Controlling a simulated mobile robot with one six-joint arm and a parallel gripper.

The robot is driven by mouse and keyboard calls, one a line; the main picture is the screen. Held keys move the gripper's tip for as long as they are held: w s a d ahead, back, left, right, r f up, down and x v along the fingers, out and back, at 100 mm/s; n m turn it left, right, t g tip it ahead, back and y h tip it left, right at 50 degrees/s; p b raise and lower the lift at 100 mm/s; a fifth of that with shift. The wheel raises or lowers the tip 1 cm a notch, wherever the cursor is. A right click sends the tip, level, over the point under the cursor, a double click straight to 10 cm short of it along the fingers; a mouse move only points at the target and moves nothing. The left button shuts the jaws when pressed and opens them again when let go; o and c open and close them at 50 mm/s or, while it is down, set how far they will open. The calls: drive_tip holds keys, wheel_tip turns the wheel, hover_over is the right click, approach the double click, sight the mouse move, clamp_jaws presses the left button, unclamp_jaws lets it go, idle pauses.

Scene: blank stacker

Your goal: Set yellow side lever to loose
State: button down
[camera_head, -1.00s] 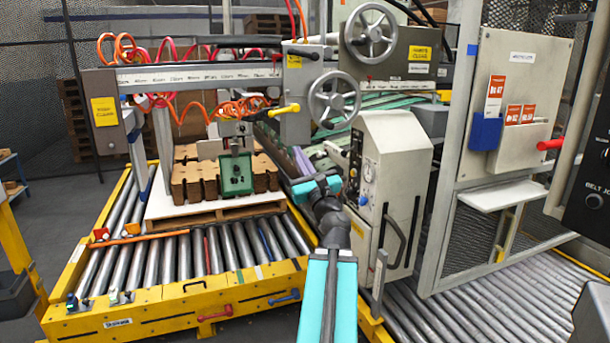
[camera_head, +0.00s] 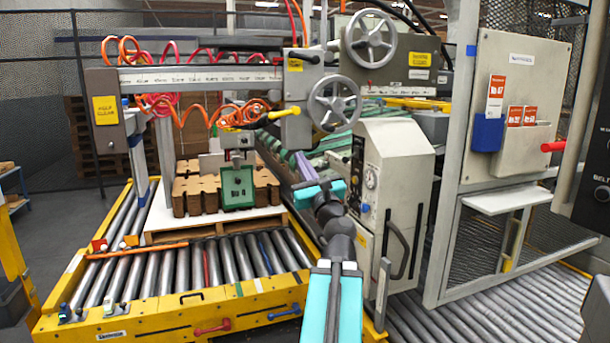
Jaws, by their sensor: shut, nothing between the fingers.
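The yellow side lever (camera_head: 284,113) sticks out to the left from the grey carriage block (camera_head: 297,130) on the crossbeam, just left of a handwheel. It slopes gently, its outer end lower and its knob at the upper right. My gripper (camera_head: 318,189) is at the far end of my teal and black arm, below and to the right of the lever and apart from it in the picture. I see nothing held there.
A grey handwheel (camera_head: 334,103) sits close right of the lever. Orange hoses (camera_head: 190,120) loop along the beam. A beige cabinet (camera_head: 395,180) stands right of my wrist. Below the lever, a green plate (camera_head: 237,188) hangs before stacked brown blanks (camera_head: 195,195).

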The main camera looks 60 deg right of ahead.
drive_tip(key=shift+b+v, duration=0.9)
drive_tip(key=shift+b, duration=0.5)
